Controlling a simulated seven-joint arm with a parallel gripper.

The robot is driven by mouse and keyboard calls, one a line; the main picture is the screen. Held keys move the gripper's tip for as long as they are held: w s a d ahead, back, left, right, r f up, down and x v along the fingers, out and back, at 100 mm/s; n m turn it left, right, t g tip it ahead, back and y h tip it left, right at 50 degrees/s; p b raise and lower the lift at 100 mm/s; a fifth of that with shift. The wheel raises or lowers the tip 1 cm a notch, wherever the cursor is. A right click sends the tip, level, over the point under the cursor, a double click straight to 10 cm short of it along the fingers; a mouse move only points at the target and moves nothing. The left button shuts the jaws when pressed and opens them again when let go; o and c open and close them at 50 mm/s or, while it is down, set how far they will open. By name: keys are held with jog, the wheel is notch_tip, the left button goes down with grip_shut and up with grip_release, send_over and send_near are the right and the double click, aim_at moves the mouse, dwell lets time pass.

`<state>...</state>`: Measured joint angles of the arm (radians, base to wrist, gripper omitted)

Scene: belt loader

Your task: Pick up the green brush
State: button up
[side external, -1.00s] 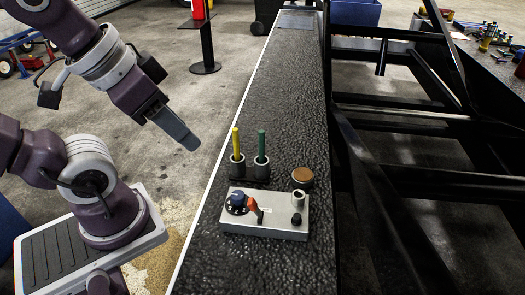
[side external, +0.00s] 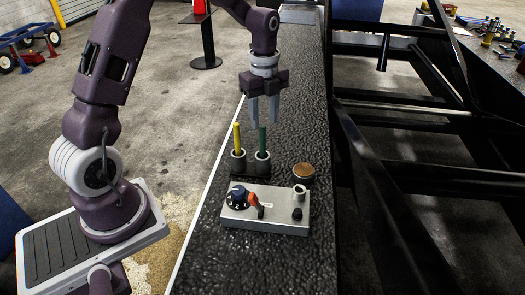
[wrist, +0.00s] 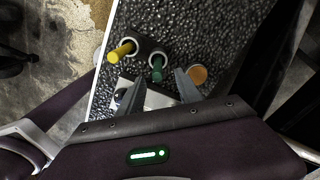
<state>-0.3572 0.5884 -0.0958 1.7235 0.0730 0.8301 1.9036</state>
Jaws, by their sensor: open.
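The green brush (side external: 262,141) stands upright in a dark cup (side external: 262,163) on the black textured belt surface. Only its green handle shows above the cup. My gripper (side external: 264,117) is open and points down, with its fingertips just above or around the top of the green handle; I cannot tell which from the side view. In the wrist view the green brush (wrist: 157,72) shows beyond and between the open fingers (wrist: 158,88). A yellow-handled brush (side external: 237,136) stands in another dark cup (side external: 238,160) just left of it.
A grey control box (side external: 265,209) with a dark blue knob and an orange-red lever sits in front of the cups. A round brown-topped piece (side external: 303,172) lies to the right. The belt surface behind is clear. Black metal framework (side external: 420,120) stands to the right.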

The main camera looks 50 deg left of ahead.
aim_at(262, 138)
jog(key=f, duration=0.7)
jog(key=shift+s+f, duration=0.1)
jog(key=shift+s, duration=0.15)
grip_shut()
